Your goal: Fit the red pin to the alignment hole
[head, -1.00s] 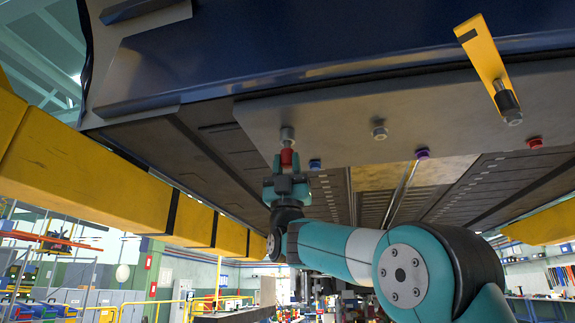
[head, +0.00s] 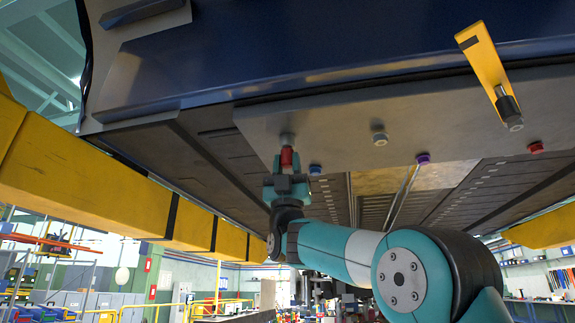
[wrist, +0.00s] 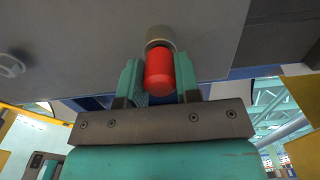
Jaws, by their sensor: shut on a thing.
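The red pin (head: 286,157) is upright between the fingers of my gripper (head: 286,166), which is shut on it under the raised body. Directly above it a round grey collar (head: 287,139) hangs from the underside plate. In the wrist view the red pin (wrist: 159,74) stands between both teal fingers of my gripper (wrist: 159,82), its top at the mouth of the grey collar (wrist: 161,35). The two look in line and touching or nearly so. The hole itself is hidden, so I cannot tell how far the pin is inside.
The grey plate (head: 330,115) also carries a blue plug (head: 315,169), another grey collar (head: 380,138), a purple plug (head: 423,158) and a red plug (head: 536,148). A yellow bracket (head: 485,55) hangs at right. A yellow beam (head: 80,185) runs along the left.

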